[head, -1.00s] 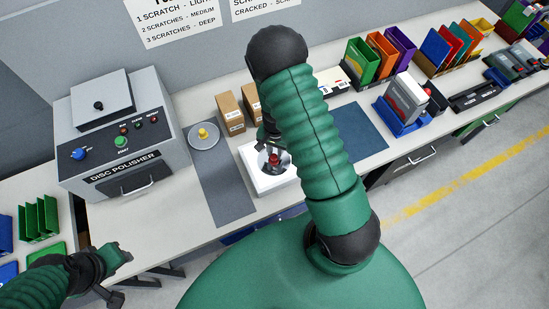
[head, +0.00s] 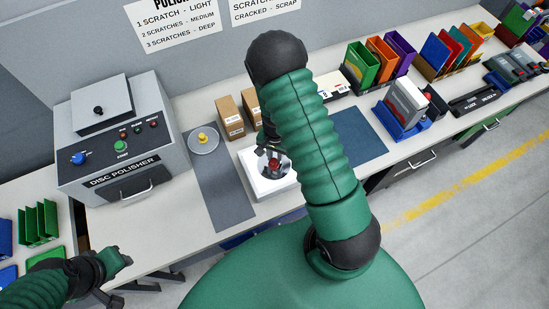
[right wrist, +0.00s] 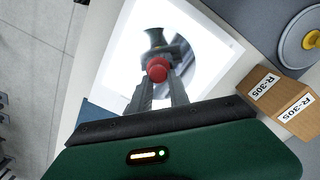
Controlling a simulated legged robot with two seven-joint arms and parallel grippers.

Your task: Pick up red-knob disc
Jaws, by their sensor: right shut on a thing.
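The red-knob disc (head: 287,177) is on a white lit square pad on the bench in the head view, partly hidden by my right arm. In the right wrist view its red knob (right wrist: 157,70) sits between the fingertips of my right gripper (right wrist: 158,80), which is shut on it. The disc (right wrist: 185,62) looks grey and lies over the bright pad (right wrist: 222,48); I cannot tell whether it touches the pad. The right gripper also shows in the head view (head: 272,158). My left gripper (head: 122,258) is at the lower left, empty, its jaws unclear.
A yellow-knob disc (head: 204,144) lies on a grey mat (head: 222,185) left of the pad. Small cardboard boxes (head: 230,116) stand behind. The disc polisher (head: 120,160) is at the left. A blue mat (head: 358,138) and a blue holder (head: 403,123) are to the right.

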